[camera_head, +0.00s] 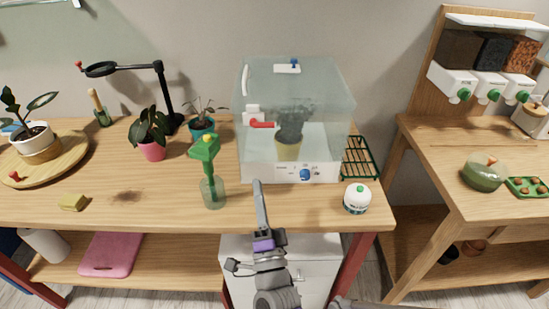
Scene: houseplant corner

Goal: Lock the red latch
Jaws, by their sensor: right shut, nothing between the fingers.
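The red latch (263,124) is a small red bar lying roughly level on the front of the clear box (325,100), near its left side. A white catch piece (251,115) sits beside and just above its left end. Whether the latch is engaged cannot be told at this size. The box has a clear lid with a blue-knobbed vent, and a potted plant (290,148) stands inside. My right gripper (257,184) is shut and empty in front of the box's lower left corner, below the latch and apart from it. My left gripper is not in view.
A green-topped sprayer bottle (212,190) stands just left of my right gripper. A white round container (357,198) is at the table's right front. A blue knob (305,174) is on the box's white base. A green rack (358,158) is right of the box.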

